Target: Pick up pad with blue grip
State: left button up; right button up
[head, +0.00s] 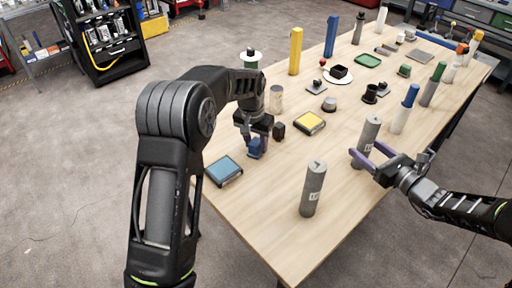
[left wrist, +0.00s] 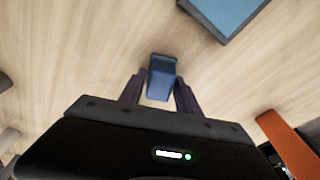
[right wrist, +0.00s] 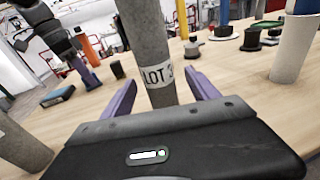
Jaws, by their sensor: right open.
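The pad with blue grip (head: 254,148) is under my left gripper (head: 256,143), near the table's left edge. In the left wrist view its blue grip (left wrist: 162,75) is between the two finger ends, which are close together at its sides; its underside is hidden. My left gripper appears shut on it. I cannot tell whether the pad touches the table. My right gripper (head: 369,153) is open at the table's right edge. A grey cylinder with a LOT label (right wrist: 150,50) stands upright between its spread fingers, which look clear of it.
A flat blue-topped block (head: 224,171) lies left of the left gripper, and a yellow-topped one (head: 309,123) lies to its right. A second grey cylinder (head: 313,188) stands upright in front. A small black block (head: 279,130) is close to the left gripper. The table's (head: 270,230) front-left is clear.

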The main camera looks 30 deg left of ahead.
aim_at(256, 141)
pick_arm(q)
grip_shut()
jog(key=shift+r, duration=0.1)
dwell(0.3)
notch_tip(256, 141, up, 10)
jog(key=shift+f, duration=0.1)
dwell(0.4)
dwell(0.3)
jog(key=shift+c, duration=1.1)
grip_release()
grip_shut()
